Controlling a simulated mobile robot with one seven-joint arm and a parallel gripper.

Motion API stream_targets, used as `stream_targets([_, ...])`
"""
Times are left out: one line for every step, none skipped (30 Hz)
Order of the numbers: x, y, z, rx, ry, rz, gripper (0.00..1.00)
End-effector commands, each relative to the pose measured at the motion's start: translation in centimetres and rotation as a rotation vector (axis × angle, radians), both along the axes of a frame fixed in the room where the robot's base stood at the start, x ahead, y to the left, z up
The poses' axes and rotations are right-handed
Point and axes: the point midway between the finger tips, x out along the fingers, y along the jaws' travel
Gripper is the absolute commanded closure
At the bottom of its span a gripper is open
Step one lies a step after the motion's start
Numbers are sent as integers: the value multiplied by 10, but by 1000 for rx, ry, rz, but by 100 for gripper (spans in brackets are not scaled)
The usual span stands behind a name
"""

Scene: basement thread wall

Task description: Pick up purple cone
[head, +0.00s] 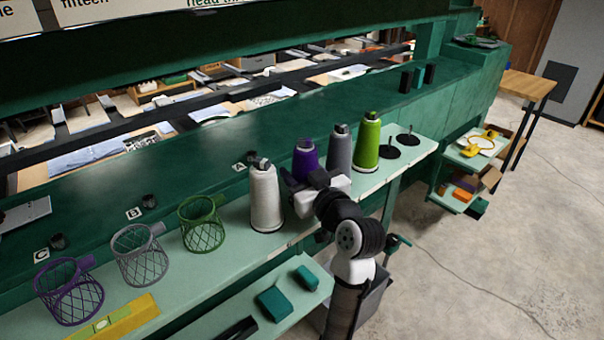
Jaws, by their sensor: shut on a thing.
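The purple cone (306,157) stands upright in the row of thread cones on the pale green shelf, between a white cone (265,197) and a grey cone (340,148). My gripper (299,182) reaches in from the front, low on the purple cone, and is shut on it. The gripper body hides the cone's lower part, so I cannot tell whether its base rests on the shelf or is raised.
A green cone (367,142) stands right of the grey one, close by. Two bare black spindles (409,138) are at the shelf's right end. Green (201,222), grey (139,256) and purple (69,291) wire baskets stand to the left. A wide green ledge runs behind.

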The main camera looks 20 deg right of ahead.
Motion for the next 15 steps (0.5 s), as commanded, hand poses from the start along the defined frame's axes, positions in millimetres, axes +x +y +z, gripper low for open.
stream_targets([0, 0, 4, -3, -3, 0, 78])
stream_targets([0, 0, 7, -3, -2, 0, 78])
stream_targets([0, 0, 10, -2, -3, 0, 78])
stream_targets([0, 0, 14, -2, -4, 0, 78])
stream_targets([0, 0, 18, -3, -5, 0, 78])
stream_targets([0, 0, 24, -3, -5, -1, 78])
stream_targets([0, 0, 29, -4, -6, -1, 78])
stream_targets([0, 0, 34, -4, -6, -1, 78])
stream_targets([0, 0, 41, -4, -7, 0, 78])
stream_targets([0, 0, 47, -5, -7, 0, 79])
stream_targets([0, 0, 54, -5, -8, -1, 79])
stream_targets([0, 0, 63, -5, -8, -1, 79])
stream_targets([0, 0, 70, -5, -8, -1, 79])
stream_targets([0, 0, 77, -6, -8, -1, 79])
stream_targets([-1, 0, 88, -6, -9, 0, 79])
